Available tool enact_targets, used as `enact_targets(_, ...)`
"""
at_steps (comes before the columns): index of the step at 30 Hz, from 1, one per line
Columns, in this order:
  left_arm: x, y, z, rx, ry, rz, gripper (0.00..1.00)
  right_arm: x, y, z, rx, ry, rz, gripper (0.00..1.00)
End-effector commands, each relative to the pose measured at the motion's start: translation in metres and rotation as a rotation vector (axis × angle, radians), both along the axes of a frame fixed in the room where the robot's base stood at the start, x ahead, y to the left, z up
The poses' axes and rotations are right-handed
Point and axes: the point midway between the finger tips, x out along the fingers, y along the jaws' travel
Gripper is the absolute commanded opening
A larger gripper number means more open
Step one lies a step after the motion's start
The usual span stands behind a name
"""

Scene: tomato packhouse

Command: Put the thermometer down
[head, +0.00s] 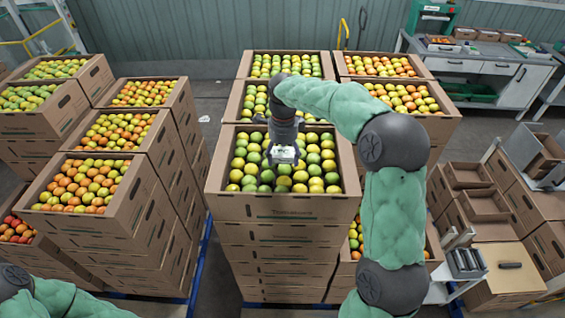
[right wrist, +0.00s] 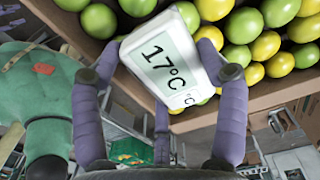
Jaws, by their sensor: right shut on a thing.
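The thermometer (right wrist: 162,55) is a white box with a grey display reading 17°C in the right wrist view. My right gripper (right wrist: 165,75) is shut on it, with purple-grey fingers on both sides. In the head view the right gripper (head: 284,150) holds the thermometer (head: 284,156) over the front open carton (head: 285,206) of green and yellow tomatoes. I cannot tell whether the thermometer touches the tomatoes. Part of my left arm shows at the lower left of the head view, but its gripper is out of view.
More tomato cartons stand stacked behind (head: 400,82) and at the left (head: 95,216). Empty cartons (head: 482,204) stand at the right, beside a small white stand (head: 440,292) holding a grey rack (head: 465,262). A bench (head: 490,68) is at the back right.

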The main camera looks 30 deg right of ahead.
Motion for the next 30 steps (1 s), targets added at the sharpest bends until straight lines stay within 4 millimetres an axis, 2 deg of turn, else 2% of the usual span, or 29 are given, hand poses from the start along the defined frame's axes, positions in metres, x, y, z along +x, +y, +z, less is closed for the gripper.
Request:
enact_targets(2, 0.0, 0.0, 0.002, 0.0, 0.0, 0.0, 0.4, -0.004, 0.005, -0.007, 0.0, 0.004, 0.003, 0.32)
enact_targets(9, 0.0, 0.0, 0.015, 0.0, 0.0, 0.0, 0.4, -0.003, 0.004, -0.033, 0.002, 0.003, 0.0, 0.32)
enact_targets(21, 0.0, 0.0, 0.01, 0.0, 0.0, 0.0, 0.4, -0.002, 0.004, -0.039, 0.001, 0.001, 0.001, 0.32)
enact_targets(22, 0.0, 0.0, 0.01, 0.0, 0.0, 0.0, 0.4, -0.002, 0.004, -0.039, 0.001, 0.002, 0.001, 0.79)
enact_targets(24, 0.0, 0.0, 0.011, 0.0, 0.0, 0.0, 0.4, -0.002, 0.004, -0.038, 0.001, 0.002, 0.001, 0.97)
enact_targets(30, 0.0, 0.0, 0.011, 0.0, 0.0, 0.0, 0.4, -0.002, 0.004, -0.038, 0.001, 0.002, 0.001, 0.97)
